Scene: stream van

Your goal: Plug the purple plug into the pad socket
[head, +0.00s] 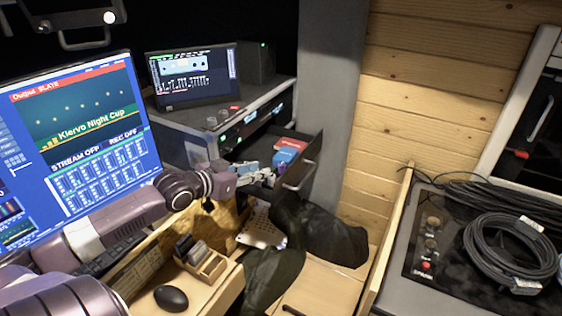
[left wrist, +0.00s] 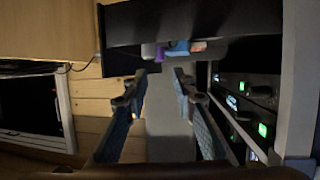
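My left gripper (head: 262,173) reaches from the left to the open drawer (head: 306,164) under the equipment rack. In the left wrist view my left gripper (left wrist: 159,76) has its two fingers apart, with nothing between them. A small purple thing (left wrist: 160,53), possibly the purple plug, shows in the drawer beyond the fingertips, apart from them. Its shape is too small to tell. I cannot make out a pad socket in either view. My right gripper is not in view.
The drawer also holds a red box (head: 292,144) and a blue box (head: 284,156). The rack (head: 215,135) stands beside it, with a monitor (head: 193,76) on top. A dark jacket (head: 325,235) lies below the drawer. A mouse (head: 171,298) is on the desk. Coiled cable (head: 510,255) lies at right.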

